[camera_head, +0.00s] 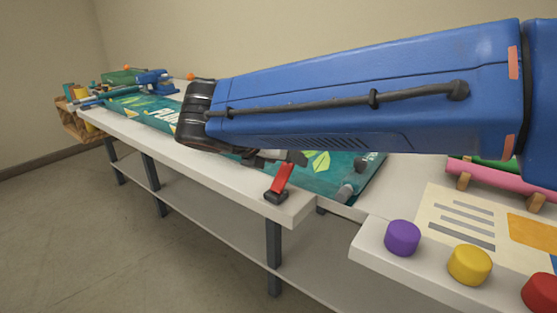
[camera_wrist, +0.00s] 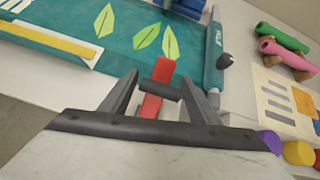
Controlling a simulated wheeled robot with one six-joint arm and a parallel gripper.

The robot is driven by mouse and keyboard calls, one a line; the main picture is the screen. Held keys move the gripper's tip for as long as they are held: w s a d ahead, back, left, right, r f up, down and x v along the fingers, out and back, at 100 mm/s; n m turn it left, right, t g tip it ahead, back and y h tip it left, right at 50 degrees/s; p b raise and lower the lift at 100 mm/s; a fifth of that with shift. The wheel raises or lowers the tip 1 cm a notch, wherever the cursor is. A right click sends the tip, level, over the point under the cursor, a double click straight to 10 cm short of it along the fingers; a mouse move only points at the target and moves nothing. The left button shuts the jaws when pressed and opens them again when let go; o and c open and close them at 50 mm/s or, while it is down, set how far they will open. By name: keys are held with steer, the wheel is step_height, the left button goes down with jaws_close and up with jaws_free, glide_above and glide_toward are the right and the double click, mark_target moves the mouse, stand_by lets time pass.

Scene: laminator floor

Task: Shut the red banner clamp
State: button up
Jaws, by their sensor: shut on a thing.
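The red banner clamp (camera_head: 281,179) stands at the near edge of the white table, its red lever tilted up from a dark base (camera_head: 276,197). In the wrist view the red lever (camera_wrist: 157,84) lies between the fingers of my gripper (camera_wrist: 158,90), with a dark bar across it. My gripper is shut on the lever. In the head view my gripper (camera_head: 285,157) is partly hidden behind my blue arm. The green banner (camera_head: 318,176) with leaf shapes lies on the table behind the clamp; it also shows in the wrist view (camera_wrist: 120,50).
A side panel to the right carries purple (camera_head: 402,238), yellow (camera_head: 469,265) and red (camera_head: 543,292) knobs. Pink (camera_head: 505,178) and green rolls lie behind it. A blue tool (camera_head: 152,80) stands at the table's far left end. The floor in front is clear.

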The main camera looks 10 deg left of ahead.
steer(key=w+g, duration=0.1)
steer(key=d+g+y, duration=0.1)
steer(key=shift+w+f+g, duration=0.4)
steer(key=shift+w+d+f+g+y, duration=0.15)
steer(key=shift+w+f+g+y, duration=0.4)
steer(key=shift+g, duration=0.65)
steer(key=shift+w+d+f+g+y, duration=0.1)
steer(key=shift+w+f+g+y, duration=0.25)
steer(key=shift+f+g, duration=0.4)
steer(key=shift+d+f, duration=0.1)
steer(key=shift+f, duration=0.2)
steer(key=o, duration=1.4)
steer(key=shift+o, duration=0.2)
steer(key=v, duration=1.7)
steer(key=shift+r, duration=0.2)
